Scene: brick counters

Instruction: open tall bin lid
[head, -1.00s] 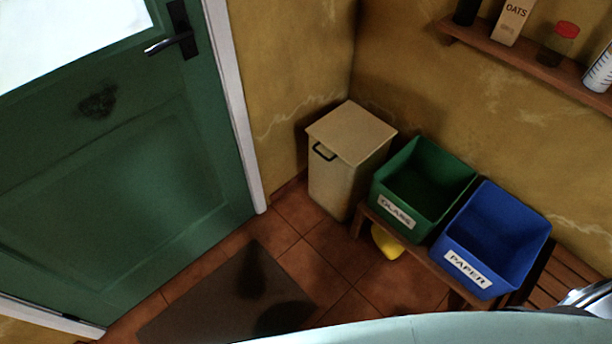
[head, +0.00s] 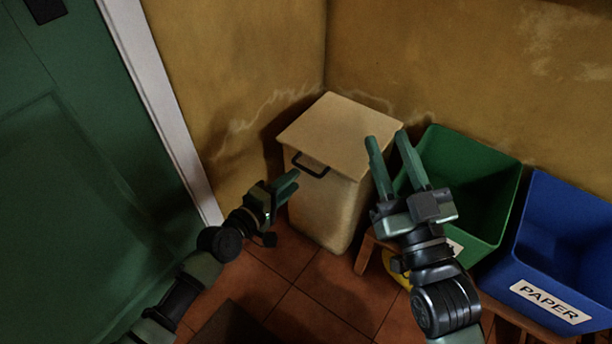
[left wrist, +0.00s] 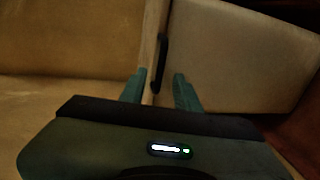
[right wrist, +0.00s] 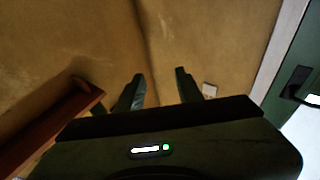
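The tall cream bin (head: 325,205) stands in the corner, with its flat lid (head: 340,130) down. A dark handle (head: 311,165) sits at the lid's front edge. My left gripper (head: 288,184) is just in front of and below the handle in the head view. In the left wrist view the handle (left wrist: 161,62) shows just beyond and between the open fingertips (left wrist: 160,75), which appear apart from it. My right gripper (head: 385,138) is open and empty, raised at the bin's right side in the head view. In the right wrist view its fingers (right wrist: 160,72) face bare wall.
A green bin (head: 470,180) and a blue bin labelled PAPER (head: 545,300) stand on a low wooden bench right of the tall bin. A green door (head: 80,200) with a white frame is at the left. A shelf (right wrist: 50,130) shows in the right wrist view.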

